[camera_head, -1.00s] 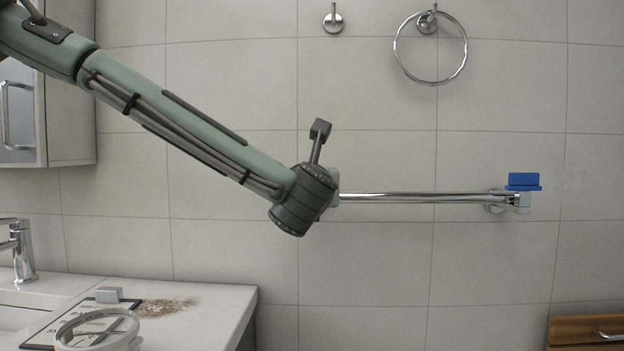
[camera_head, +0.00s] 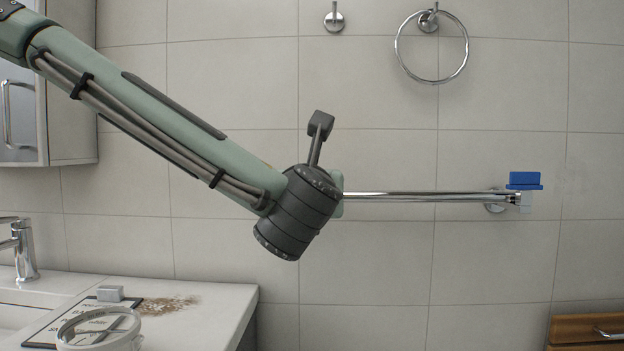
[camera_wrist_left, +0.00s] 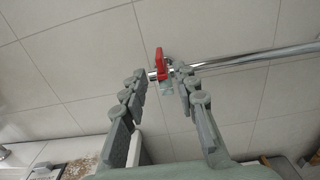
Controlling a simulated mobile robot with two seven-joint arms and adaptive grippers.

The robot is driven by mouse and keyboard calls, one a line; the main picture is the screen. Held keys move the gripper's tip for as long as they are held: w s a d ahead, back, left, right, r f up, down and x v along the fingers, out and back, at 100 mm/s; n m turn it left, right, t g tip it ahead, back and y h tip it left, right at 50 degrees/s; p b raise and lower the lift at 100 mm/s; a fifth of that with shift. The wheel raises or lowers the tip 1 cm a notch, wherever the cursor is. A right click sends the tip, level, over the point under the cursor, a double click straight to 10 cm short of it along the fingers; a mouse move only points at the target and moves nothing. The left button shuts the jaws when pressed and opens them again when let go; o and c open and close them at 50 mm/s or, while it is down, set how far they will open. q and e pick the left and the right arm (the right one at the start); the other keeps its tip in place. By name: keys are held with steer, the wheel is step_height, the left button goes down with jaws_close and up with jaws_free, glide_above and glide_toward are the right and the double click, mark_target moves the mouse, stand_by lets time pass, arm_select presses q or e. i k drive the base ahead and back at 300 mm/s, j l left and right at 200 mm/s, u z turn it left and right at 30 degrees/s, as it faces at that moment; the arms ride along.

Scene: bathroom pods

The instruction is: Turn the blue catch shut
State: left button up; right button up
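The blue catch (camera_head: 524,179) sits at the right end of a chrome rail (camera_head: 420,196) on the tiled wall, its flat plate standing above the rail end. My left arm covers the rail's left end in the head view, and my left gripper is hidden behind it. In the left wrist view my left gripper (camera_wrist_left: 161,82) is open, its fingers on either side of a red catch (camera_wrist_left: 160,62) at a rail end. Whether they touch it I cannot tell. The blue catch is well to the right of my left arm. My right gripper is not in view.
A chrome ring (camera_head: 431,47) and a hook (camera_head: 334,18) are on the wall above. A counter (camera_head: 215,315) with a clear round container (camera_head: 98,330) and brown grains (camera_head: 168,304) is at lower left. A wooden drawer (camera_head: 585,332) is at lower right. The wall around the blue catch is clear.

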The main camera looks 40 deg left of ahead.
mark_target(517, 181)
steer(key=k+l, duration=0.2)
steer(key=l, duration=0.2)
steer(key=k+l, duration=0.2)
steer(key=l, duration=0.2)
steer(key=k+l, duration=0.2)
steer(key=l, duration=0.2)
